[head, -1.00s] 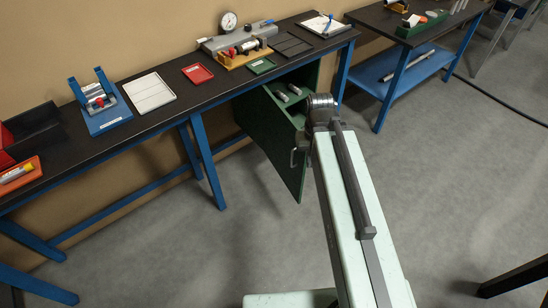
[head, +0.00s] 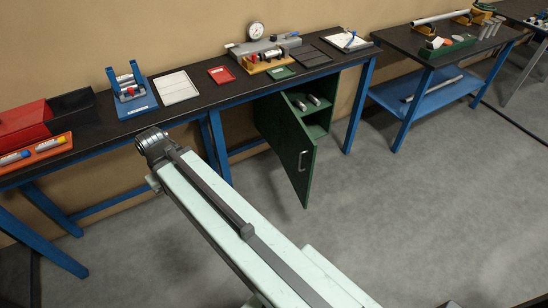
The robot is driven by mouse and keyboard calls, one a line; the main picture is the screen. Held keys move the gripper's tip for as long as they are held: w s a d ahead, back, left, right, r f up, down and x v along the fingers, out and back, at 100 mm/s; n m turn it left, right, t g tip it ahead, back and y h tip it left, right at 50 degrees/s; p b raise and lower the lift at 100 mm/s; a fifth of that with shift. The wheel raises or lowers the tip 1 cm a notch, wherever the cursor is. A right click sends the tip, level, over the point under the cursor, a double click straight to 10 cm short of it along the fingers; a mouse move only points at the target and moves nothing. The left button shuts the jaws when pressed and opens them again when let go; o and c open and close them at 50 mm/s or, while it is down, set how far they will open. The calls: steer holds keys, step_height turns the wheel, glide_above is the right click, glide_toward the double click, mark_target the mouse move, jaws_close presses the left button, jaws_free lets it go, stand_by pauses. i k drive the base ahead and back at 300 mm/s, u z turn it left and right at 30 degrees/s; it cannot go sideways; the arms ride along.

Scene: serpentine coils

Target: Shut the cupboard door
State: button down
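The green cupboard door (head: 283,150) stands open below the long black-topped bench, swung out into the room. Its metal handle (head: 302,160) is near the free edge. The green cupboard (head: 324,100) shows its open inside to the right of the door, with a shelf holding small grey cylindrical parts (head: 313,100). My pale arm reaches up from the bottom to the left of the door, its dark elbow-like joint in front of the bench. My gripper does not show. The arm is apart from the door in the picture.
The black bench top (head: 215,102) carries trays, a dial gauge (head: 255,30) and fixtures. Blue bench legs (head: 219,147) stand left of the door. A second bench with a blue lower shelf (head: 425,90) stands right. Grey floor (head: 400,210) is clear right of the door.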

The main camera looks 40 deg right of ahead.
mark_target(297, 148)
steer(key=u, duration=0.1)
steer(key=i, duration=1)
steer(key=z, duration=0.05)
